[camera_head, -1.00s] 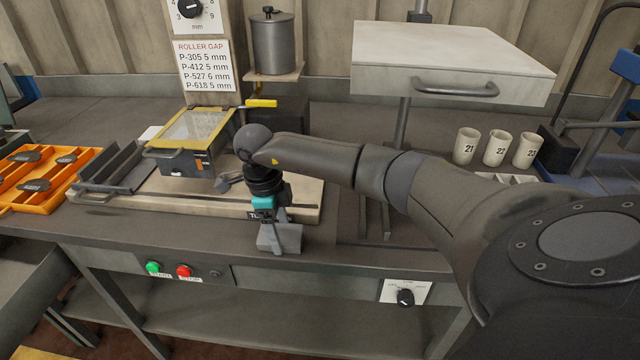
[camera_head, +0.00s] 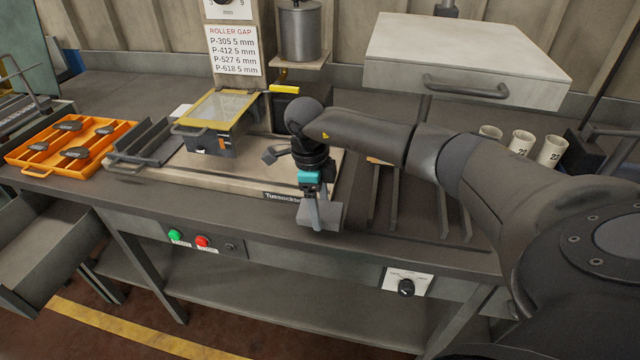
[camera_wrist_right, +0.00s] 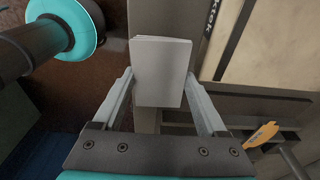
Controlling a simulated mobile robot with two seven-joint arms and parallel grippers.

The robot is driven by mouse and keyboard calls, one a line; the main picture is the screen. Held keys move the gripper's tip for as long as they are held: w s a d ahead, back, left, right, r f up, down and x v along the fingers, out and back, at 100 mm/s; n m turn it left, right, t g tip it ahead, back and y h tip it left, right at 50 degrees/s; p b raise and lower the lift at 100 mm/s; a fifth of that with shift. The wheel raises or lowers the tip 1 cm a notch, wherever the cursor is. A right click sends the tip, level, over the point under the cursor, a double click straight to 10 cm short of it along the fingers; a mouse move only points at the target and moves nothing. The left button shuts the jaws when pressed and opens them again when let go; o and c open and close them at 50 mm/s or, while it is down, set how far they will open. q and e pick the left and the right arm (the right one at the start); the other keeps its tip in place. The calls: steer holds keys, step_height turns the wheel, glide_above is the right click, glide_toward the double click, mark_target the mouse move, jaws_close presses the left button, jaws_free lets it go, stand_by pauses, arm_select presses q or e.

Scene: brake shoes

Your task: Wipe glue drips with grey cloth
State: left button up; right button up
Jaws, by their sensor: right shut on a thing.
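My right gripper (camera_head: 316,212) points down over the front edge of the bench, by the front right of the wooden board. It is shut on a grey, folded, block-like piece (camera_head: 326,218), which I take for the grey cloth. In the right wrist view the piece (camera_wrist_right: 160,72) sits between the two fingers of the right gripper (camera_wrist_right: 162,95), a pale flat pad with layered edges. Whether the cloth touches the bench cannot be told. I cannot make out any glue drips. My left gripper is not in view.
The wooden board (camera_head: 225,178) carries a glue box with a yellow-rimmed top (camera_head: 218,110). An orange tray (camera_head: 105,160) with dark brake shoes lies at left. Dark rails (camera_head: 443,215) lie right of the gripper. Numbered cups (camera_head: 521,143) stand at right, near a raised drawer unit (camera_head: 455,85).

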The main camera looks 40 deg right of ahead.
steer(key=shift+r+p, duration=1.75)
steer(key=shift+r, duration=0.8)
